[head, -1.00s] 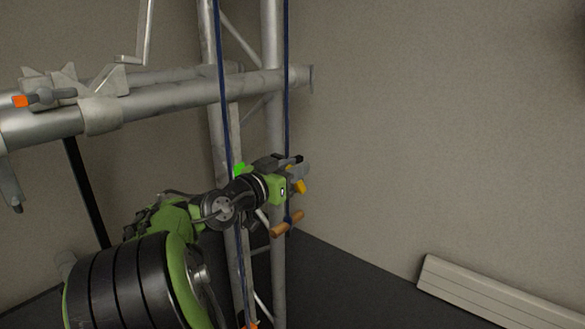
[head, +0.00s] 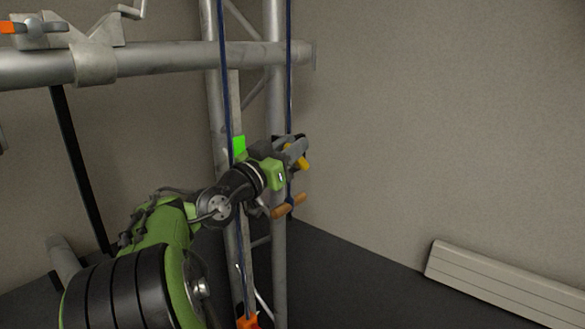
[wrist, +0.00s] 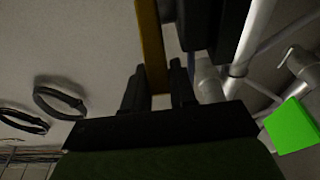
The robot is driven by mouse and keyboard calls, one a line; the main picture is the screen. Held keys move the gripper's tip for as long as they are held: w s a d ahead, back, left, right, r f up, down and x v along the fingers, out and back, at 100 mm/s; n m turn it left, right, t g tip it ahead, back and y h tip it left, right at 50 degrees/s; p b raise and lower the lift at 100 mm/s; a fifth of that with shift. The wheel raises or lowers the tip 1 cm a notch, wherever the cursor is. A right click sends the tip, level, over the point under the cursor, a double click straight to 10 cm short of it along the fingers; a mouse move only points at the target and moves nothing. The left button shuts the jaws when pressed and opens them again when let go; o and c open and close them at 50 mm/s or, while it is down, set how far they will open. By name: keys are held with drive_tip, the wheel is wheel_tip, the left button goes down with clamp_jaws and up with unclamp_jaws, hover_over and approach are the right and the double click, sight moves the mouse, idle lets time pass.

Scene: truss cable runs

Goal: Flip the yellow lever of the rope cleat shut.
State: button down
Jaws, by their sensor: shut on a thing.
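The yellow lever (head: 303,163) of the rope cleat shows as a short yellow piece by the end of my arm in the head view. In the wrist view the yellow lever (wrist: 151,45) is a long bar running between the two black fingers. My gripper (wrist: 158,82) is shut on it. In the head view my gripper (head: 291,153) is beside the rear truss upright and partly hides the cleat. A dark body, probably the cleat (wrist: 208,25), is just right of the lever in the wrist view. The blue rope (head: 289,70) runs down to this spot.
A wooden handle (head: 289,205) hangs just below my gripper. A second blue rope (head: 224,80) and a bright green block (head: 239,146) are close left, by the truss uprights (head: 274,90). A horizontal tube (head: 150,60) crosses above. The wall side to the right is open.

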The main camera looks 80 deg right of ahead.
drive_tip(key=f+h+b, duration=0.1)
drive_tip(key=h+b, duration=0.1)
drive_tip(key=b, duration=0.3)
drive_tip(key=a+f+g+h+b, duration=0.1)
drive_tip(key=b, duration=0.4)
drive_tip(key=f+g+h+b, duration=0.1)
drive_tip(key=h+b, duration=0.1)
drive_tip(key=b, duration=0.4)
drive_tip(key=shift+w+a+f+h, duration=0.15)
drive_tip(key=shift+w+a+h, duration=0.15)
drive_tip(key=shift+w+a, duration=0.1)
drive_tip(key=shift+g, duration=0.3)
drive_tip(key=c, duration=1)
unclamp_jaws()
drive_tip(key=shift+a, duration=0.1)
drive_tip(key=b+v, duration=0.9)
drive_tip(key=v, duration=0.6)
drive_tip(key=shift+f, duration=0.3)
